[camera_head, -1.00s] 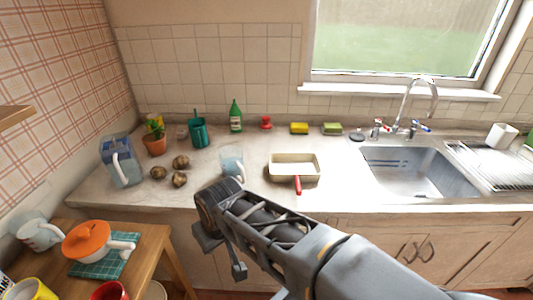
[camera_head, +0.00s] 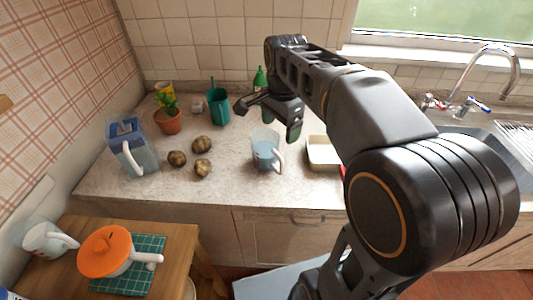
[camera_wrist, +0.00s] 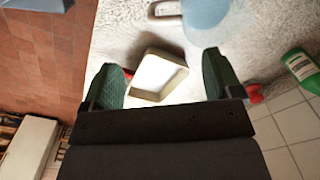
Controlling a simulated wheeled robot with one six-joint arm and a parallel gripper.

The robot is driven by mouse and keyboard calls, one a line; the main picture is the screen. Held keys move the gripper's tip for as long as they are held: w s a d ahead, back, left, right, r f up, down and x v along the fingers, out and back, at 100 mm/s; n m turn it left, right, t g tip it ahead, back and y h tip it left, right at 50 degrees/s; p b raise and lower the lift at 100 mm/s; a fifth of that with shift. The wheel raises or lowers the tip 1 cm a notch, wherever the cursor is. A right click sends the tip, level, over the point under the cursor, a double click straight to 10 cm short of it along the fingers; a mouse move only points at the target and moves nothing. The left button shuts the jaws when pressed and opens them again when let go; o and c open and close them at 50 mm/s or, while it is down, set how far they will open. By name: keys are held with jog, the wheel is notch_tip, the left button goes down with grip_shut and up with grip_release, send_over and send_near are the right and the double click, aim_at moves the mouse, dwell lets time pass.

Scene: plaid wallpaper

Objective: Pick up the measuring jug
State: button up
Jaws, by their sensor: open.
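The measuring jug (camera_head: 265,150) is a clear, blue-tinted jug standing upright on the counter, its white handle toward the right front. It also shows, cut off, at the top of the wrist view (camera_wrist: 206,12). My gripper (camera_head: 270,122) is open and empty, above and behind the jug in the head view, apart from it. In the wrist view, its two green-padded fingers (camera_wrist: 161,70) are spread, with the jug beyond them. Part of the counter behind the jug is hidden by my arm.
A cream pan (camera_head: 324,153) is right of the jug, partly hidden by my arm. Several potatoes (camera_head: 202,145), a filter pitcher (camera_head: 133,147), a potted plant (camera_head: 168,118) and a green cup (camera_head: 217,107) are left. A green bottle (camera_wrist: 301,70) stands behind. Counter in front of the jug is clear.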

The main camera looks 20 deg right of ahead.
aim_at(278, 154)
jog(key=shift+m, duration=0.6)
jog(key=f, duration=0.7)
jog(key=shift+w+f+b, duration=0.3)
jog(key=shift+w, duration=0.1)
jog(key=shift+d+f, duration=0.1)
jog(key=shift+f, duration=2.75)
jog(key=shift+c, duration=0.3)
jog(key=c, duration=0.9)
jog(key=shift+c, duration=0.6)
jog(key=shift+r, duration=0.25)
